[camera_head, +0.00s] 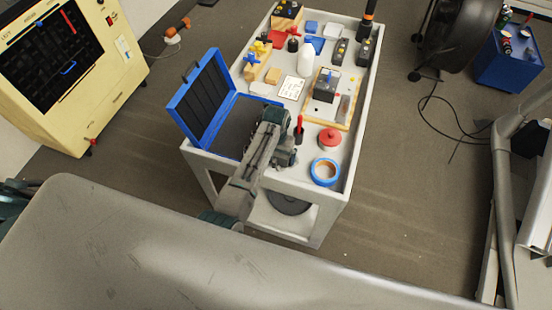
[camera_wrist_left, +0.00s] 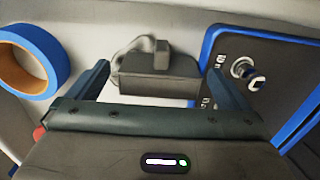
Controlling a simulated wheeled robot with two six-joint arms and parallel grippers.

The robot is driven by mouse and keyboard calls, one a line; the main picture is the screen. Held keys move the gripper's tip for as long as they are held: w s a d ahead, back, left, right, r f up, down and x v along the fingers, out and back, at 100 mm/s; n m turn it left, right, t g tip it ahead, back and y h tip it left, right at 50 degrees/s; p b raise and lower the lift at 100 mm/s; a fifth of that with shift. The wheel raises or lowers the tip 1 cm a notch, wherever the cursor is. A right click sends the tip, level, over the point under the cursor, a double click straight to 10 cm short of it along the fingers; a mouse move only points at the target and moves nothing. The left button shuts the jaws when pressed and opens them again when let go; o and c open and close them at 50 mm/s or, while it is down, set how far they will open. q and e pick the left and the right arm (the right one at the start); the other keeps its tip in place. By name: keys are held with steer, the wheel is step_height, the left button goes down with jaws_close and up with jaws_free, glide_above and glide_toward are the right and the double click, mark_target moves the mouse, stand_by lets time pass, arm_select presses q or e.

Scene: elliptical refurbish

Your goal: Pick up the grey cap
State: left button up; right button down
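My left gripper (camera_head: 285,160) is over the near part of the cart top, between the open blue case and the blue tape roll. In the left wrist view the gripper (camera_wrist_left: 163,82) is open, its two dark fingers apart. A dark grey block (camera_wrist_left: 160,80) with a cable and a small plug-like piece lies on the light surface beyond and between the fingers. I see no clear contact. A small pale-grey rounded piece (camera_wrist_left: 246,70) shows on the dark part of the blue case. I cannot tell for certain which thing is the grey cap. My right gripper is not in view.
The blue case (camera_head: 203,97) stands open at the cart's left edge. A blue tape roll (camera_head: 325,173), a red-topped round container (camera_head: 329,138) and a red-handled tool (camera_head: 298,128) are right of the gripper. A white bottle (camera_head: 305,60) and several small items crowd the far end.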

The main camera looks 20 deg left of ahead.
arm_select(q)
steer(key=c, duration=0.9)
steer(key=shift+r, duration=0.1)
